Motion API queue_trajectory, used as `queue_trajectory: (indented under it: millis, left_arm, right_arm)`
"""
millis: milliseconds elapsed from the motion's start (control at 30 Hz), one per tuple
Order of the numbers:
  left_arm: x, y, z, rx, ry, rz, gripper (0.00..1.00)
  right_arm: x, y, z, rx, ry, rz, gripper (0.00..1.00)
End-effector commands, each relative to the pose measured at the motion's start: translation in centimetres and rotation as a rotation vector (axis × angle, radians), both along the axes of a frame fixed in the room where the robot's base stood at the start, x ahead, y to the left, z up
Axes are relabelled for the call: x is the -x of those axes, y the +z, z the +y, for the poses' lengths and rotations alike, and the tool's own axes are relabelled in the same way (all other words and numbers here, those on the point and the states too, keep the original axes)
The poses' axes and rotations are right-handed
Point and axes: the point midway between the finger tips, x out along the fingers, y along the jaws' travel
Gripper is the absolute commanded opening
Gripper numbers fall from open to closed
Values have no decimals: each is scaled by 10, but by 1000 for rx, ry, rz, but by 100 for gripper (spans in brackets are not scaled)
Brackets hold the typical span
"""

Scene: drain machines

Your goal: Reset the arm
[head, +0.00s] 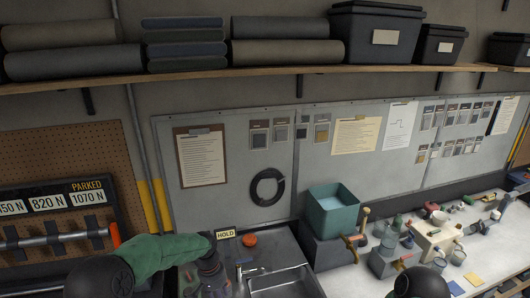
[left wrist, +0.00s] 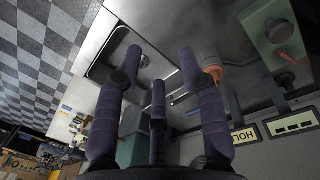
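My left gripper (head: 210,272) is low in the head view, at the left end of the metal sink counter, below the HOLD sign (head: 226,234). In the left wrist view its grey-purple fingers (left wrist: 158,70) are spread apart with nothing between them, over the sink basin (left wrist: 122,55). A grey part with an orange collar (left wrist: 213,72) shows beside one finger; whether they touch I cannot tell. My right gripper is out of view.
A teal bin (head: 334,212) stands right of the sink (head: 283,283). A pale bench (head: 350,282) beyond holds many small fittings. A PARKED panel (head: 75,200) with a grey, orange-ended bar hangs at left. A wooden shelf (head: 270,73) carries rolls and black boxes.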

Motion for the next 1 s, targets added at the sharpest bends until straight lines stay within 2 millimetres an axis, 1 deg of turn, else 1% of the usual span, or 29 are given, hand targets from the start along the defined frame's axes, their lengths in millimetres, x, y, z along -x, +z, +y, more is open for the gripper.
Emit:
queue_trajectory:
  millis: [33,67,167,200,267,300,367,400,433,500,533,600,700,933,967,1000]
  left_arm:
    - [10,-20,-2,18,4,14,40]
    - [16,-31,-3,30,8,17,40]
    - [41,-73,-10,77,26,30,40]
    - [55,-93,-13,99,39,36,40]
    - [79,-121,-17,133,65,44,40]
    - [97,-139,-20,155,87,49,40]
    - [124,-162,-24,183,122,52,40]
    - [142,-175,-26,198,145,55,40]
    - [156,-183,-28,207,164,57,40]
    - [184,-198,-31,223,203,59,40]
    - [195,-203,-32,227,217,59,40]
    - [218,-211,-33,233,252,61,40]
    - [247,-219,-34,236,292,64,40]
    - [305,-224,-34,226,369,70,40]
    - [308,-227,-34,225,373,69,40]
    - [303,-235,-35,225,367,60,40]
  right_arm:
    - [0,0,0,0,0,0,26]
    - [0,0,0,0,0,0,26]
    - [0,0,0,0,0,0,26]
    - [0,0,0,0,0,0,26]
    - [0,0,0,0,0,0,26]
    - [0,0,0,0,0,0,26]
    - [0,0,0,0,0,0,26]
    - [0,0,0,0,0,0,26]
    - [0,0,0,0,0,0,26]
    - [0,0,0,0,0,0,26]
    - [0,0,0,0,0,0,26]
    - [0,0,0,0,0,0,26]
    - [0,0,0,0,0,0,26]
    - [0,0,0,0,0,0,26]
    - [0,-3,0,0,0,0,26]
    - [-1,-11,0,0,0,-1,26]
